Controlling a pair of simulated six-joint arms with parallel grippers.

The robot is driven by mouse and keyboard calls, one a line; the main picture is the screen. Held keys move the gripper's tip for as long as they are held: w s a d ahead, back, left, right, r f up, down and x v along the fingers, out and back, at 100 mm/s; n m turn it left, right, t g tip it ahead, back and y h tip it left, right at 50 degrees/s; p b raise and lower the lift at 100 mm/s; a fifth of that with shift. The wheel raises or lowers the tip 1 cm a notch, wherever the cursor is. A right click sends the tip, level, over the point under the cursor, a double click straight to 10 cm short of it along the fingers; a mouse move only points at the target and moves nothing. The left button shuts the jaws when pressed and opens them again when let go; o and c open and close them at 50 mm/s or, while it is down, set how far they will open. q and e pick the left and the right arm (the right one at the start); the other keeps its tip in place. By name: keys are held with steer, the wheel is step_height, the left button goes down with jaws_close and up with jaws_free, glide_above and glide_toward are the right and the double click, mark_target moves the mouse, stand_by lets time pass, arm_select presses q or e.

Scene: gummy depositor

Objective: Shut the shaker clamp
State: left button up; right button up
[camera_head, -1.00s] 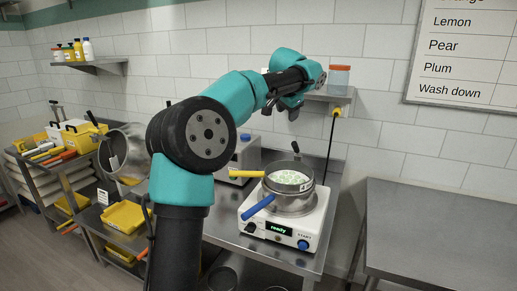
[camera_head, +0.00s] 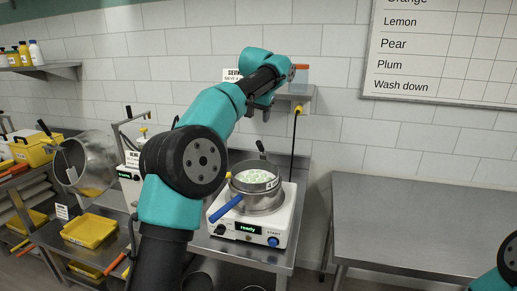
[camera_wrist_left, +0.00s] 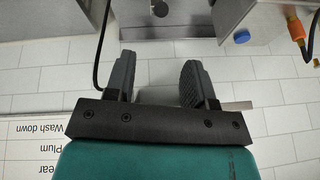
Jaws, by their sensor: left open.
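The shaker is a white machine (camera_head: 277,222) on a steel table, with a lit "ready" display and a blue knob. A round steel sieve pan (camera_head: 258,203) with pale green pieces in it sits on top. A blue-handled lever (camera_head: 226,208) sticks out from the pan's front left, apart from any gripper; I cannot tell how its clamp sits. My left gripper (camera_head: 262,110) is raised above and behind the shaker, near the wall shelf. In the left wrist view its two fingers (camera_wrist_left: 158,82) are apart with nothing between them. My right gripper is out of view.
A bare steel table (camera_head: 425,225) stands to the right. A wall shelf (camera_head: 297,96) with a plug and cable is close to the left gripper. A tilted steel drum (camera_head: 92,160) and yellow trays (camera_head: 90,230) are at left. My left arm hides part of the middle.

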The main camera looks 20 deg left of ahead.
mark_target(260, 150)
arm_select(q)
steer(key=x, duration=1.6)
steer(key=shift+w+a+f, duration=0.15)
steer(key=shift+f, duration=0.2)
jaws_close()
